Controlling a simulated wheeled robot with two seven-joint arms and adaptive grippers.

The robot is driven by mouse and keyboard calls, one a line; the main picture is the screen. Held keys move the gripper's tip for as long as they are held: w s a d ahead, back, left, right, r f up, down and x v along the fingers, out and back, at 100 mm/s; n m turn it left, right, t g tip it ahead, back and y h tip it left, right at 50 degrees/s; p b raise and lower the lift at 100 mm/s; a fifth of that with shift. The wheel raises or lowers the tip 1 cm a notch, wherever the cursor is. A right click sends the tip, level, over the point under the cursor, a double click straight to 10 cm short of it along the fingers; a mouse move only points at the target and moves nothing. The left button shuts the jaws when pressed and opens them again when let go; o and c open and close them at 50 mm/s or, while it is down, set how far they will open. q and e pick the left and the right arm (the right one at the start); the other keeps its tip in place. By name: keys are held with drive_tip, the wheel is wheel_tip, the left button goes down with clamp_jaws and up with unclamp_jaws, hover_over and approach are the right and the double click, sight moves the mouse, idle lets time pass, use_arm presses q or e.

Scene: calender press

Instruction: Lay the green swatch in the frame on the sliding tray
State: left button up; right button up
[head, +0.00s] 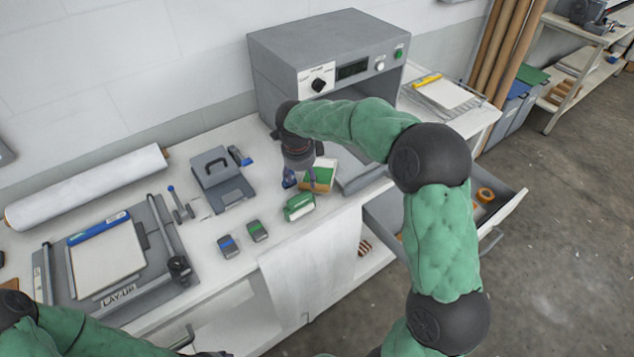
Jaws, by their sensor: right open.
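My right gripper (299,178) points down over the worktop in front of the press. It is open; its fingertips are small and partly hidden by its own wrist. A flat green piece (323,176), which looks like the green swatch, lies on a tan stack just right of the fingertips. I cannot tell whether they touch it. The grey sliding tray (360,179) sits under the front of the press, largely hidden behind my right arm. I cannot make out its frame. My left arm crosses the lower left corner; its gripper is not visible.
The grey press (322,52) stands at the back. A green and white block (299,208) lies in front of the gripper, with two small dark pads (228,246) to its left. A lay-up board (108,262) fills the left. An open drawer (508,205) juts out at right.

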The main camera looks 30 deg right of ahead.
sight(306, 187)
drive_tip(key=f, duration=0.2)
drive_tip(key=d+f+b, duration=0.1)
drive_tip(key=f, duration=0.2)
drive_tip(key=shift+w+f, duration=0.2)
drive_tip(key=shift+f, duration=0.15)
drive_tip(key=c, duration=1.2)
clamp_jaws()
